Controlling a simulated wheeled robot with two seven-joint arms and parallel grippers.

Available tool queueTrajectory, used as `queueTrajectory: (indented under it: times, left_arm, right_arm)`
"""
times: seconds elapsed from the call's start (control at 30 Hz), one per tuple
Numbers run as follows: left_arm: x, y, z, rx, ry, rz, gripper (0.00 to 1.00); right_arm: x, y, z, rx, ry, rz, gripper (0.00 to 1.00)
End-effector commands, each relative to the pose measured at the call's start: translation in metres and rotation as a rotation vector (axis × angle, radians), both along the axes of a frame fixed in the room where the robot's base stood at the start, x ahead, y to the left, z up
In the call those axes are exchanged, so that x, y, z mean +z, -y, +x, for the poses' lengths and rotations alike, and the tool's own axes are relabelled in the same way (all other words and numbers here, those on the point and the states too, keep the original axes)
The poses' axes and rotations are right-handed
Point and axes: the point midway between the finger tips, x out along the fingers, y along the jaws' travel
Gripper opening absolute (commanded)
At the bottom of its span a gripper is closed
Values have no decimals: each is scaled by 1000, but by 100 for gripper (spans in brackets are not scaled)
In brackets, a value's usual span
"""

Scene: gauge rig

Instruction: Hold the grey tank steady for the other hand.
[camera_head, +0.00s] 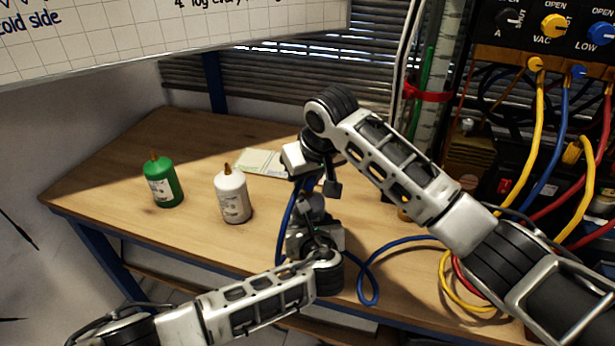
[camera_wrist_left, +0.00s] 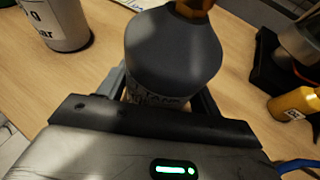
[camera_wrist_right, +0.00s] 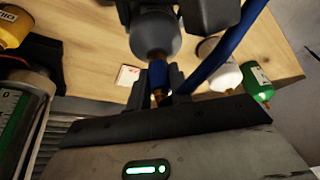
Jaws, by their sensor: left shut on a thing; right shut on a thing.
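The grey tank (camera_wrist_left: 172,55) stands on the wooden table with a brass fitting on top. My left gripper (camera_wrist_left: 165,95) is around its body and shut on it. In the head view the tank (camera_head: 313,207) shows only in part between my arms. My right gripper (camera_wrist_right: 160,92) is above the tank, shut on the blue hose end (camera_wrist_right: 158,76), which has a brass tip. The tank's rounded top (camera_wrist_right: 155,36) is close to this end in the right wrist view. I cannot tell whether hose and tank touch.
A green bottle (camera_head: 162,184) and a white bottle (camera_head: 233,197) stand on the left of the table, with a card (camera_head: 262,162) behind. A yellow tank (camera_wrist_left: 296,103) is at the right. Blue hose (camera_head: 372,270) loops along the front edge; a panel with hoses stands at right.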

Motion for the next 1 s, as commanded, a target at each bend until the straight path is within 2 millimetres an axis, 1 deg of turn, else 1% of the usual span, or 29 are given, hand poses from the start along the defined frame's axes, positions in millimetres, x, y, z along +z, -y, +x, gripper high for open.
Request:
queueTrajectory:
  times: [0.03, 0.23, 1.0]
  left_arm:
    - [-2, -2, 0, 3, -3, 2, 33]
    - [-2, -2, 0, 3, -3, 3, 33]
    - [-2, -3, 0, 5, -3, 4, 33]
  right_arm:
    - [4, -1, 1, 1, 4, 3, 0]
    - [8, -1, 1, 1, 5, 3, 0]
    - [47, -1, 1, 2, 4, 4, 0]
